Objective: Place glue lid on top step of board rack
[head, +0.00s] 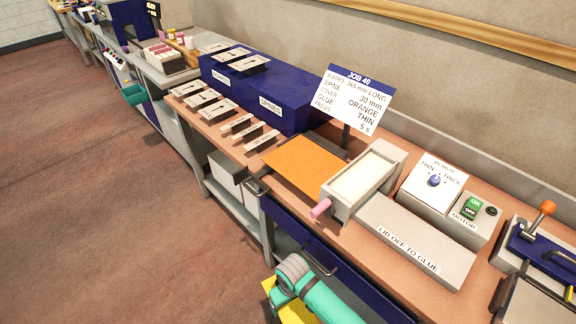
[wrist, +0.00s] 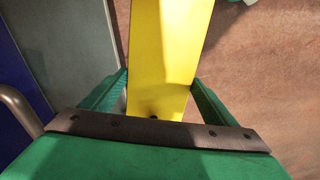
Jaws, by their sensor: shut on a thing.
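My gripper (wrist: 157,92) is shut on a flat yellow piece, which appears to be the glue lid (wrist: 168,40). In the wrist view the lid runs up and away between the two green fingers. In the head view the lid (head: 270,286) is mostly hidden by my green arm, in front of the bench edge and the blue drawer. The glue tray (head: 388,158) stands open, with pale glue showing inside. The board rack (head: 300,88) is a blue block further back to the left, labelled with BOARDS and SPINES. Light plates with dark parts lie on its upper surface.
Rows of similar small pieces (head: 208,103) lie on the bench in front of the rack. An orange sheet (head: 303,163) lies left of the glue tray. A job sign (head: 354,100) stands behind it. A grey block (head: 415,240) and motor controls (head: 468,209) are on the right. The floor is open at left.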

